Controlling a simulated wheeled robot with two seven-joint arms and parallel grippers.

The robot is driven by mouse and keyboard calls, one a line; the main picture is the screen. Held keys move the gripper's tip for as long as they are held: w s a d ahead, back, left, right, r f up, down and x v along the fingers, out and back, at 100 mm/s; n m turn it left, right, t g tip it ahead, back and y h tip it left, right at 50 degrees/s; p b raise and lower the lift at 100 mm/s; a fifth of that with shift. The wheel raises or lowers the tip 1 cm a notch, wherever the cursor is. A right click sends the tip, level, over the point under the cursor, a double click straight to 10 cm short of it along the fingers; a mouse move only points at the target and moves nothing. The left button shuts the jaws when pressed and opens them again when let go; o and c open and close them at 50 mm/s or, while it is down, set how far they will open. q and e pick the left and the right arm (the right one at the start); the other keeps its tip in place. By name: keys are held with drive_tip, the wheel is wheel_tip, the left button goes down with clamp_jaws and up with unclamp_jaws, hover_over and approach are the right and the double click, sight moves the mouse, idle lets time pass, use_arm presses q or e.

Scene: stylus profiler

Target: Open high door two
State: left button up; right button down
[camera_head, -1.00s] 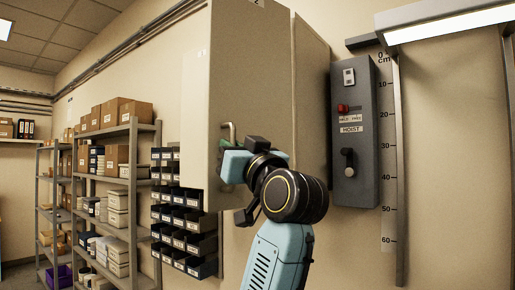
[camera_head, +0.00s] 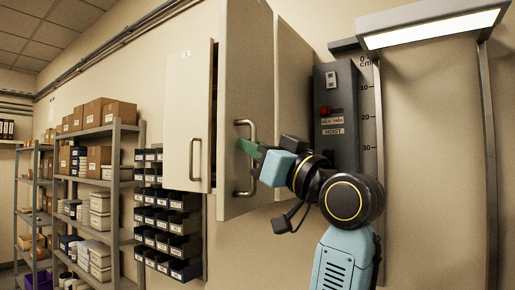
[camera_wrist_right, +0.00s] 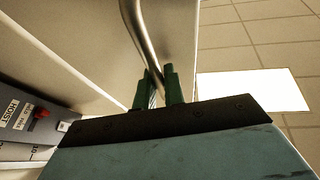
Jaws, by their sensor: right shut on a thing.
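The high cabinet door (camera_head: 248,60) held by my right gripper stands swung out from the wall cabinet. Its metal bar handle (camera_head: 252,184) also shows in the right wrist view (camera_wrist_right: 141,30). My right gripper (camera_head: 248,148) has its green fingers closed around the handle bar; the fingers also show in the right wrist view (camera_wrist_right: 158,88). A neighbouring pale door (camera_head: 186,100) with its own handle (camera_head: 196,158) is to the left, with a dark narrow gap beside it. No door number is readable now. My left gripper is out of view.
A grey hoist control box (camera_head: 338,85) is on the wall just right of my right gripper, partly behind my arm. A lamp (camera_head: 430,25) juts out above right. Blue bins (camera_head: 185,221) and a shelf rack (camera_head: 115,190) stand left.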

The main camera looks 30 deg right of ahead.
drive_tip(key=shift+d, duration=0.1)
drive_tip(key=c, duration=1.8)
unclamp_jaws()
drive_tip(key=shift+d, duration=0.1)
drive_tip(key=b+v, duration=0.3)
drive_tip(key=v, duration=1)
drive_tip(key=shift+s+f+b, duration=0.1)
drive_tip(key=shift+f+b, duration=0.1)
drive_tip(key=shift+b, duration=0.15)
